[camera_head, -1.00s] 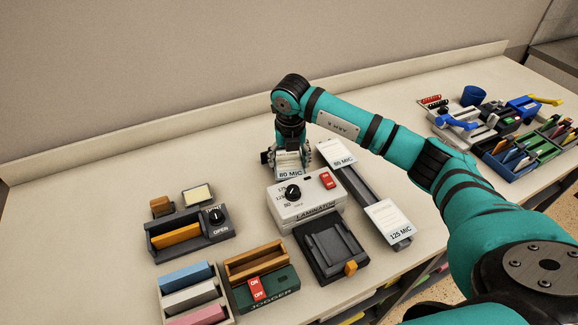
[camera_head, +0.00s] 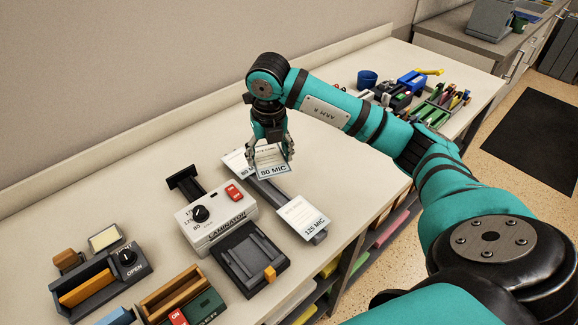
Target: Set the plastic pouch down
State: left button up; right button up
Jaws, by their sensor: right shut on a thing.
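My right gripper (camera_head: 273,150) is shut on a plastic pouch (camera_head: 271,163) with a white sheet and the label "80 MIC". It holds the pouch at the far end of a long dark rack (camera_head: 265,189). The held pouch partly covers another pale pouch (camera_head: 234,162) lying at that end. I cannot tell whether the held pouch touches it or hangs just above. A "125 MIC" pouch (camera_head: 303,217) lies on the near end of the rack. My left gripper is not in view.
The laminator (camera_head: 215,219) stands left of the rack, with a dark support (camera_head: 185,182) behind it. A black tray device (camera_head: 250,257) is in front. A punch unit (camera_head: 97,285) is at lower left. Tool bins (camera_head: 440,103) stand at the far right. The table behind the rack is clear.

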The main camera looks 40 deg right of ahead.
aim_at(269, 162)
notch_tip(269, 162, down, 5)
jog(key=shift+a+r+p, duration=0.15)
jog(key=shift+p, duration=0.5)
jog(key=shift+c, duration=0.6)
jog(key=shift+f, duration=0.4)
jog(key=c, duration=0.9)
jog(key=shift+f, duration=0.35)
grip_shut()
notch_tip(269, 162, down, 3)
jog(key=shift+f+p, duration=0.1)
jog(key=shift+p, duration=0.55)
jog(key=shift+f, duration=0.2)
jog(key=shift+s, duration=0.1)
jog(key=shift+o, duration=0.5)
grip_release()
jog(key=o, duration=1.7)
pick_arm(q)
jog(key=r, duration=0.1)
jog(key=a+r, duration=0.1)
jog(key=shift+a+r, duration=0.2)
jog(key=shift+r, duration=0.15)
